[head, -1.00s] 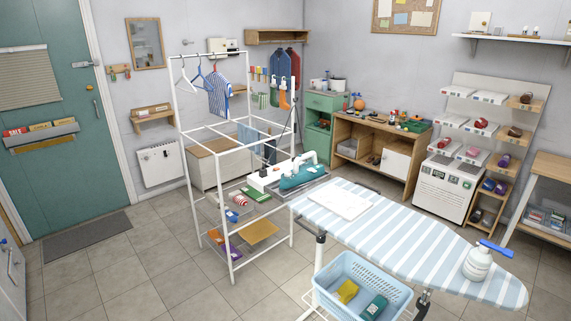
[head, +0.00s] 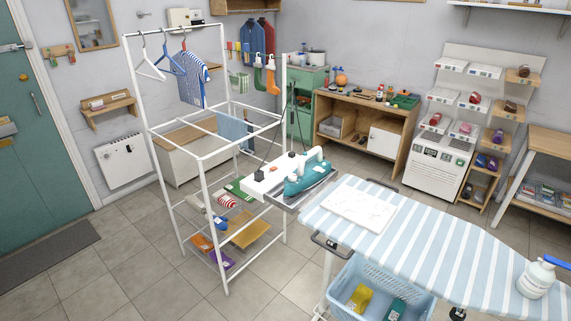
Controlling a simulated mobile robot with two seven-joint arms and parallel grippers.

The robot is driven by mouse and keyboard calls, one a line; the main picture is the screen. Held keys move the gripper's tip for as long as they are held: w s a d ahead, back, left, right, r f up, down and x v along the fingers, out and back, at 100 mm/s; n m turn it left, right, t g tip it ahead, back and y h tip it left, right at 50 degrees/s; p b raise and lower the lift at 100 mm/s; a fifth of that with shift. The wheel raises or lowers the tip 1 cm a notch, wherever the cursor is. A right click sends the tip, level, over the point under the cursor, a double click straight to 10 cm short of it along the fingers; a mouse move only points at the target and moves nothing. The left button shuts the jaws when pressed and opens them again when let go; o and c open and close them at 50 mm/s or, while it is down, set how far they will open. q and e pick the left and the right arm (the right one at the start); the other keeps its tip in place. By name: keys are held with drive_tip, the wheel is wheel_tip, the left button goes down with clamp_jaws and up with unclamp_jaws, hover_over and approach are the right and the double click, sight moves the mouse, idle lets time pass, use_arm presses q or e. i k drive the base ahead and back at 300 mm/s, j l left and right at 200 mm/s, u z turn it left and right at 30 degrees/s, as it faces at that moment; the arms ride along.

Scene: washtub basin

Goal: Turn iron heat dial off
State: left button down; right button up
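A teal iron (head: 310,177) with a white handle rests on a grey metal tray at the left end of the ironing board. A white box (head: 272,178) with small dark parts on top sits beside the iron, on its left. The heat dial is too small to make out for certain. A dark cord rises behind the iron along a thin pole. Neither of my grippers is in view.
The striped ironing board (head: 410,240) bears a folded white cloth (head: 359,207) and a spray bottle (head: 537,277). A blue basket (head: 345,290) sits below it. A white drying rack (head: 213,215) stands left of the iron. The tiled floor at front left is clear.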

sight(291, 177)
drive_tip(key=i+j+z, duration=0.1)
drive_tip(key=i+j, duration=0.7)
drive_tip(key=j, duration=0.15)
drive_tip(key=z, duration=0.05)
